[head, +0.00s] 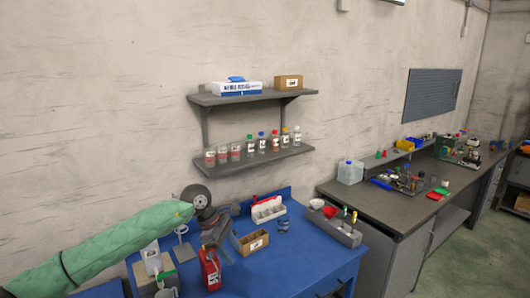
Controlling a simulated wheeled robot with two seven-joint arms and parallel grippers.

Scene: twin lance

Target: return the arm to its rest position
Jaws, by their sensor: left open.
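My left arm, in a green sleeve, comes in from the left over the blue table (300,266). Its dark left gripper (219,240) points down above the table's left part. The gripper is open, and I see nothing held between its fingers. A red bottle-like object (211,272) stands just below it; I cannot tell whether they touch. My right gripper is not in view.
Close to the gripper are a brown box (253,243), a white rack (268,210) and a white device (152,258). A grey tray (340,233) holds tools on the right. A wall shelf (262,162) with several bottles hangs behind. The blue table's front right is clear.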

